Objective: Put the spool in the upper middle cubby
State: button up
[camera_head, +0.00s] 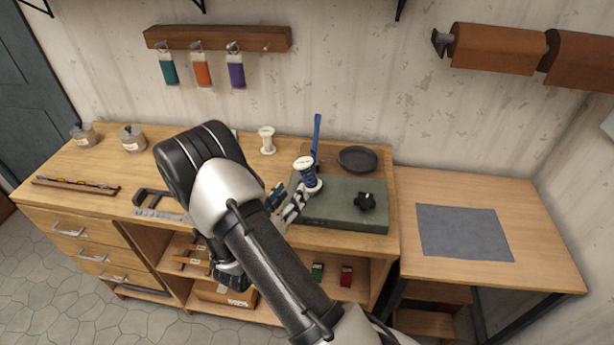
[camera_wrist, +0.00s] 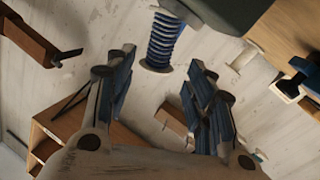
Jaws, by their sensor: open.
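The spool (camera_head: 308,172), wound with blue thread between pale ends, stands by the green-grey block on the workbench in the head view. In the wrist view the same spool (camera_wrist: 163,42) hangs in from the top, as that picture is turned over. My gripper (camera_wrist: 160,65) is open, its blue-padded fingers to either side of the spool's free end. I cannot tell whether they touch it. My gripper (camera_head: 289,197) also shows in the head view, partly behind my arm. A wooden unit with compartments (camera_wrist: 45,145) shows at the lower left of the wrist view; the upper middle cubby cannot be made out.
The green-grey block (camera_head: 325,215) carries a black knob (camera_head: 365,202). A blue upright tool (camera_head: 317,135), a dark dish (camera_head: 357,159) and a pale spool (camera_head: 267,140) stand behind. The side table (camera_head: 555,265) has a grey mat and free room.

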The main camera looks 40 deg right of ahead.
aim_at(304, 174)
jog(key=b+x, duration=0.1)
jog(key=x, duration=1)
jog(key=shift+w, duration=0.1)
jog(key=shift+c, duration=0.5)
grip_shut()
jog(key=shift+r, duration=0.15)
notch_tip(304, 174, up, 20)
jog(key=p, duration=0.5)
jog(key=w+a+f+n+t+y+b, duration=0.1)
jog(key=a+n+t+y, duration=0.4)
jog(key=a, duration=1.1)
jog(key=w+a+f+n+t+y+b, duration=0.2)
jog(key=w+a+n+t+y, duration=0.3)
jog(key=a, duration=1.1)
jog(key=n+t+y, duration=0.1)
jog(key=n+y, duration=0.2)
jog(key=y, duration=0.3)
jog(key=shift+w+a+f+y, duration=0.2)
jog(key=shift+a+f+y, duration=0.05)
jog(key=shift+f+y, duration=0.1)
